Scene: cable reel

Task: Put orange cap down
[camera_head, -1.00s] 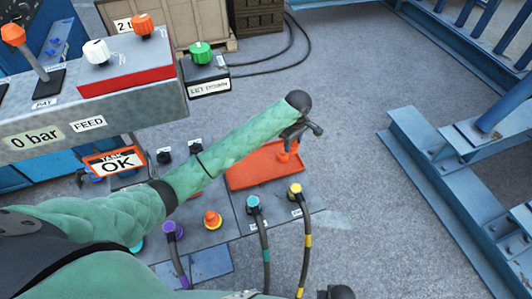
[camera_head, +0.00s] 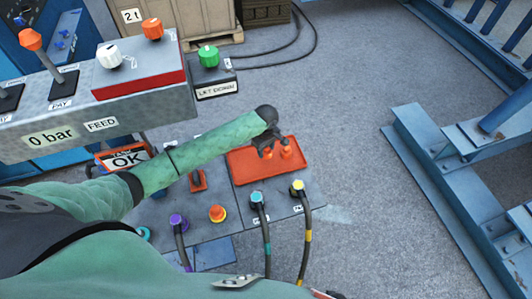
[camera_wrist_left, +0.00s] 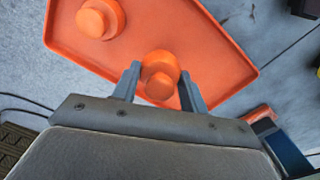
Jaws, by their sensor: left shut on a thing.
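I cannot tell whether the held cap touches the tray floor. A second orange cap (camera_head: 287,150) sits in the tray just to the right of the held one; it also shows in the left wrist view (camera_wrist_left: 98,18). My right gripper is not in view.
Hoses with turquoise (camera_head: 257,199) and yellow (camera_head: 298,187) ends stand in front of the tray. A control box (camera_head: 140,75) with knobs stands behind left. Floor at right is clear up to blue steel beams (camera_head: 430,165).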

